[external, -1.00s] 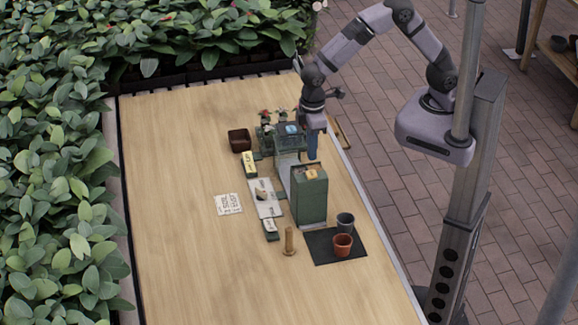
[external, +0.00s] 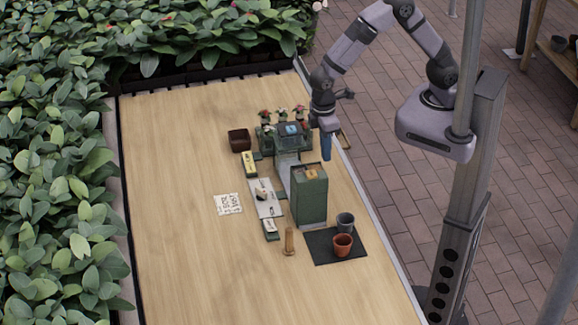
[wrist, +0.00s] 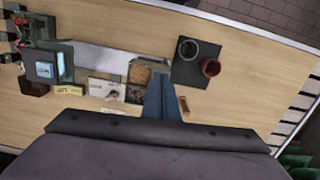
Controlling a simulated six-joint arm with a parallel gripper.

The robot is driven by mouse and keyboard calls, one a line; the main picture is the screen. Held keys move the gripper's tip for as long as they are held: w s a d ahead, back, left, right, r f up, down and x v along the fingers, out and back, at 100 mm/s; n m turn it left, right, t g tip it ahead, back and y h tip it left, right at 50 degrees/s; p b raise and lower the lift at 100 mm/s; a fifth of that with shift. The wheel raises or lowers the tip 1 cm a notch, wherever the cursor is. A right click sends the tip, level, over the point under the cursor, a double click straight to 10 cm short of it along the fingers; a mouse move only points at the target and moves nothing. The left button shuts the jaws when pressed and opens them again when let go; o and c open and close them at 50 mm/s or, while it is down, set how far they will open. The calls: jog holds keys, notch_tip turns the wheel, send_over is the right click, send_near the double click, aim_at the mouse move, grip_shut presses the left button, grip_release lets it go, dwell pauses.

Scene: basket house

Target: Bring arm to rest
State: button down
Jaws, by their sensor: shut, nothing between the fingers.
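My gripper (external: 326,152) is shut and empty, its blue fingers pointing down. It hangs in the air near the right edge of the table, to the right of the green box (external: 310,195). In the wrist view the closed fingers (wrist: 161,92) show in front of the table, between the box (wrist: 140,78) and a small wooden peg (wrist: 183,106). Nothing is in or touching the fingers as far as I can see.
A dark mat (external: 322,250) holds a grey pot (external: 345,222) and a terracotta pot (external: 342,244). A machine with small plants (external: 287,134), a brown basket (external: 240,140) and a paper sheet (external: 228,204) are on the table (external: 180,240). The table's left and front are clear.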

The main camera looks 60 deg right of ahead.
jog(key=s+d+r+m+b, duration=0.1)
jog(key=d+m, duration=0.4)
jog(key=d, duration=0.9)
jog(key=s+d+r+m+b, duration=0.1)
jog(key=d+m, duration=0.3)
jog(key=d, duration=1.1)
jog(key=shift+s+r+m+t+y, duration=0.15)
jog(key=shift+r+m+t+y, duration=0.2)
jog(key=shift+r, duration=0.4)
